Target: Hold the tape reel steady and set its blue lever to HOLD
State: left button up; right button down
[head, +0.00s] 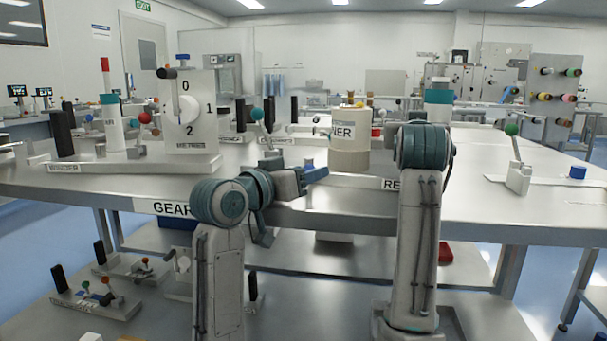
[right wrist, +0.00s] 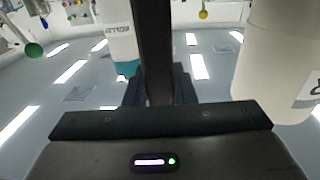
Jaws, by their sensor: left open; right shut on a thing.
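A base plate with a partly hidden label starting "RE" (head: 392,184) lies at the table's front edge. A cream cylinder (head: 349,158) with a label ending "IER" stands behind it; I cannot tell whether it is the reel. A blue bar (head: 316,173), perhaps the blue lever, is right at my left gripper (head: 300,180), which is open; whether it touches the bar is unclear. My right gripper is hidden behind its own arm in the head view. In the right wrist view it is shut on a black upright post (right wrist: 153,50). The HOLD mark is not readable.
A white device with a 0-1-2 dial (head: 188,110) stands on the left. A green-knobbed lever (head: 511,130) and a blue cap (head: 577,172) are on the right. A lower shelf holds more levers.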

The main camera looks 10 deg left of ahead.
pick_arm(q)
grip_shut()
jog(key=shift+a+m+g+h, duration=0.55)
jog(key=shift+m+g+h, duration=0.2)
jog(key=shift+h, duration=0.35)
grip_release()
jog(key=v, duration=1.2)
jog(key=shift+s, duration=0.2)
